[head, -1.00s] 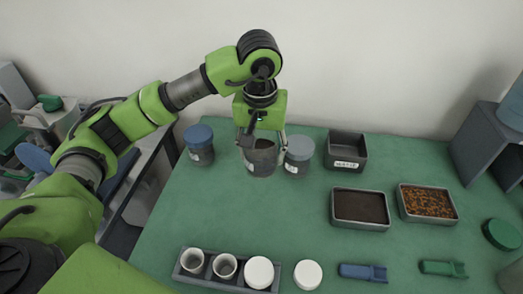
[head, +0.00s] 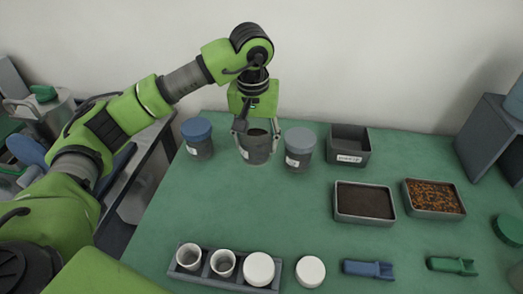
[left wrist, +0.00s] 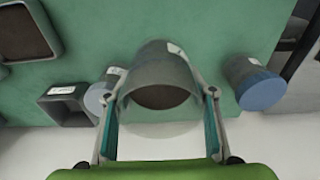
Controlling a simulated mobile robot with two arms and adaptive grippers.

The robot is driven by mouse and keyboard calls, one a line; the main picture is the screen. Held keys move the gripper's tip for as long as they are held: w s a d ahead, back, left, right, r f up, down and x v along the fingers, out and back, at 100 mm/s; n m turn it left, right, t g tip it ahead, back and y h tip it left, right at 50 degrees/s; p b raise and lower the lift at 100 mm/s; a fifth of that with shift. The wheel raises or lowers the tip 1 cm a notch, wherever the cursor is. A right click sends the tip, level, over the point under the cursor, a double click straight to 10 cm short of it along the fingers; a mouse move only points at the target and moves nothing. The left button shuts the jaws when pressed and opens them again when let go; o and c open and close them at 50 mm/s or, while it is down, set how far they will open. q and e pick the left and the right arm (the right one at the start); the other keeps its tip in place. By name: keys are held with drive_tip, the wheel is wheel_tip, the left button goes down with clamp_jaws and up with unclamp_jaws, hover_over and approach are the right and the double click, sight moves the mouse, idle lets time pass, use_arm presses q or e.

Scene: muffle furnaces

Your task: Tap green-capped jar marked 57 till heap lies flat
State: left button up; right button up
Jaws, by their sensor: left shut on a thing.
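My left gripper (head: 257,146) is shut on an uncapped grey jar (head: 256,156) at the back of the green table, one finger on each side. The jar is roughly upright in the head view. In the left wrist view the same jar (left wrist: 158,66) shows dark contents (left wrist: 160,97) inside. Its pale label is too small to read, and I cannot tell whether the heap is flat or whether the jar's base touches the table. A loose green cap (head: 509,230) lies at the right edge. My right gripper is out of view.
A blue-lidded jar (head: 198,131) stands left of the held jar and a grey-blue-lidded jar (head: 300,138) close on its right. A dark bin (head: 349,159) and two filled trays stand farther right. A cup rack (head: 205,278) is at the front; the middle table is clear.

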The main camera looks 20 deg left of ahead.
use_arm(q)
drive_tip(key=shift+w+a+f+b, duration=0.3)
drive_tip(key=shift+w+a+f, duration=0.15)
drive_tip(key=shift+w+f, duration=0.05)
drive_tip(key=shift+w+a+f+b, duration=0.45)
drive_tip(key=shift+w+a+f, duration=0.1)
drive_tip(key=shift+w+a+f+b, duration=0.9)
drive_tip(key=shift+w+a+f, duration=0.5)
drive_tip(key=shift+w+f, duration=0.2)
drive_tip(key=shift+w+a+f, duration=0.65)
drive_tip(key=shift+w+a, duration=0.1)
drive_tip(key=shift+w, duration=0.15)
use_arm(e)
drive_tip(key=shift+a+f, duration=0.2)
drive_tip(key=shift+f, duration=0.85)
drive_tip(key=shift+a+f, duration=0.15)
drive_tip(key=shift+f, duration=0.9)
use_arm(q)
wheel_tip(320, 180, down, 3)
drive_tip(key=shift+s+f+b, duration=0.1)
drive_tip(key=shift+b, duration=1.15)
drive_tip(key=shift+c, duration=0.4)
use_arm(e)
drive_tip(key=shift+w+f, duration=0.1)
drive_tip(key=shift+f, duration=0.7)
